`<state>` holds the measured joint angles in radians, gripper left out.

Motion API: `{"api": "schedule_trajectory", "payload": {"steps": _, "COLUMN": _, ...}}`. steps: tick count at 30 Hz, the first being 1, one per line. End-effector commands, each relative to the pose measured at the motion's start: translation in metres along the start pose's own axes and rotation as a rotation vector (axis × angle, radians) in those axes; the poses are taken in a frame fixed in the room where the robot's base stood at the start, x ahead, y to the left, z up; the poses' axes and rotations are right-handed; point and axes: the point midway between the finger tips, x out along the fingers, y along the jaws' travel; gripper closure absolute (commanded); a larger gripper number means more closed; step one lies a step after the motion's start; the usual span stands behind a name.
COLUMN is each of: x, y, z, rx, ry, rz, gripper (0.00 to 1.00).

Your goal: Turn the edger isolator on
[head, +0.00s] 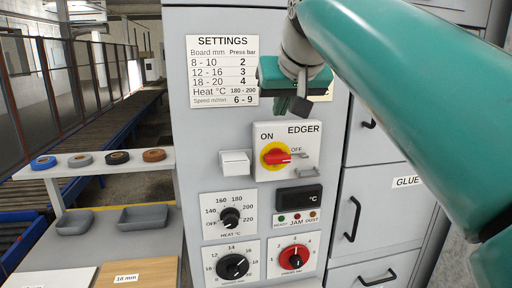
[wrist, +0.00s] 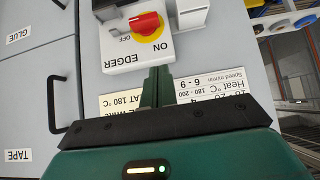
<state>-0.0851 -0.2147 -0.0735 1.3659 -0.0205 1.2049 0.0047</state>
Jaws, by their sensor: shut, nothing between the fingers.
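The edger isolator (head: 276,157) is a red handle on a yellow disc, on a pale box (head: 262,173) marked ON, OFF and EDGER. Its handle lies roughly level, its end to the right on the OFF side. In the wrist view the isolator (wrist: 146,24) shows upside down, beyond the fingertips. My gripper (head: 302,105) hangs in front of the panel, above the box and apart from the handle. In the wrist view its fingers (wrist: 157,84) are together with nothing between them.
A metal bracket (head: 308,155) projects right of the handle, and a white block (head: 235,163) stands left of the box. Below are the heat dial (head: 231,218), a display (head: 298,197) and a red dial (head: 294,258). A shelf with tape rolls (head: 80,160) stands left.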

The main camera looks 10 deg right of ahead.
Motion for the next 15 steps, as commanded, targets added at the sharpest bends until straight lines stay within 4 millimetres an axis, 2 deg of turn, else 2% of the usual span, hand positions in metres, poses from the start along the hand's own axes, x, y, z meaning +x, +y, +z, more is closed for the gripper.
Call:
{"api": "schedule_trajectory", "payload": {"steps": 8, "x": 0.001, "y": 0.003, "z": 0.001, "rx": 0.001, "ry": 0.0, "rz": 0.001, "gripper": 1.0}}
{"api": "schedule_trajectory", "payload": {"steps": 11, "x": 0.009, "y": 0.003, "z": 0.0, "rx": 0.001, "ry": 0.0, "rz": 0.001, "gripper": 1.0}}
{"api": "schedule_trajectory", "payload": {"steps": 15, "x": 0.03, "y": 0.002, "z": 0.001, "rx": 0.001, "ry": -0.003, "rz": 0.001, "gripper": 1.0}}
